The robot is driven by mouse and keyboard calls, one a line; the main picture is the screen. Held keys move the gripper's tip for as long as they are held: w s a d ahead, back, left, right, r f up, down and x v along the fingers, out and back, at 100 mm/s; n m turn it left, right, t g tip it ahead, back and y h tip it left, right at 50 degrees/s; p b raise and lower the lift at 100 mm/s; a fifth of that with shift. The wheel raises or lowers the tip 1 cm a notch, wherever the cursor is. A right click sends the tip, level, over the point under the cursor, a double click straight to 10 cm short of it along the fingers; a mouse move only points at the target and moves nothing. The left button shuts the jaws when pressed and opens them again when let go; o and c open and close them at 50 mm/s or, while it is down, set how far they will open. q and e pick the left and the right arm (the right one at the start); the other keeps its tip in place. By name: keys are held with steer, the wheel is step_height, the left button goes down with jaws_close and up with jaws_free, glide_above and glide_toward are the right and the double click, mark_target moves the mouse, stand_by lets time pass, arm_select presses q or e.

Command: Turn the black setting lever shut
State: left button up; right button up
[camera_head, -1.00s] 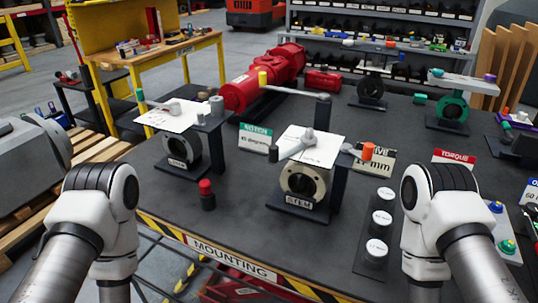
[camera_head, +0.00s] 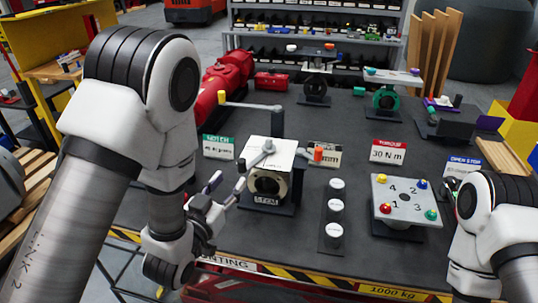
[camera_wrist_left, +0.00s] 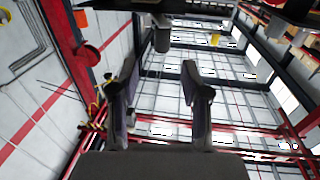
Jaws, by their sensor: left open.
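A stem valve (camera_head: 267,185) with a round dark bore stands on the bench in the head view. A white plate lies on top, and a grey lever (camera_head: 258,158) with a hub sits on it.
A long lever with a yellow tip (camera_head: 222,97) reaches over behind the valve, and an orange knob (camera_head: 318,155) is at its right. Three white-capped cylinders (camera_head: 336,208) and a numbered button plate (camera_head: 403,199) stand to the right.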

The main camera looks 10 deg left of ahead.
mark_target(241, 166)
arm_select(q)
steer(key=w+p, duration=0.1)
steer(key=w, duration=0.1)
steer(key=w+p, duration=0.1)
steer(key=w, duration=0.2)
steer(key=w+d, duration=0.1)
steer(key=w, duration=0.1)
steer(key=shift+w+p, duration=0.15)
steer(key=shift+p, duration=0.25)
steer(key=shift+w+d, duration=0.1)
steer(key=shift+w, duration=0.2)
steer(key=shift+w+f, duration=0.15)
steer(key=shift+f, duration=0.05)
jaws_close()
